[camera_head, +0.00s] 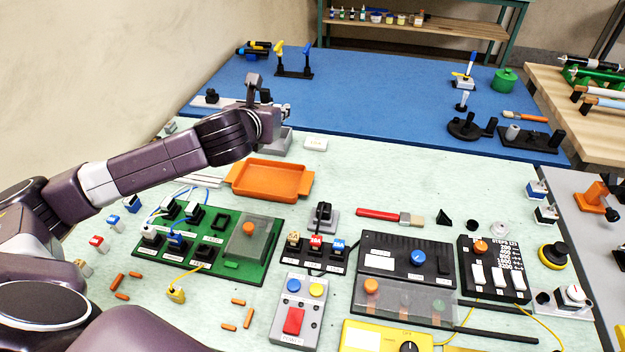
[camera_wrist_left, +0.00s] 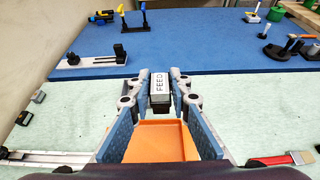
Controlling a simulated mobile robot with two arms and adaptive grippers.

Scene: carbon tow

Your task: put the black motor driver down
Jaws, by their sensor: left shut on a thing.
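My left gripper (camera_wrist_left: 160,92) is shut on a small black block with a white label reading FEED (camera_wrist_left: 159,83). In the head view the left gripper (camera_head: 272,108) is beyond the orange tray (camera_head: 267,196), near the border of the green mat and the blue mat; the held block is hard to make out there. The tray also shows between the fingers in the wrist view (camera_wrist_left: 160,142). A black box with an orange knob and white switches (camera_head: 492,268) lies front right; whether it is the motor driver I cannot tell. My right gripper is not in view.
A green board (camera_head: 225,262) and a black unit with a blue knob (camera_head: 420,258) occupy the front. A paintbrush with a red handle (camera_head: 390,217) lies right of the tray. The blue mat (camera_head: 370,100) has wide clear room in its middle.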

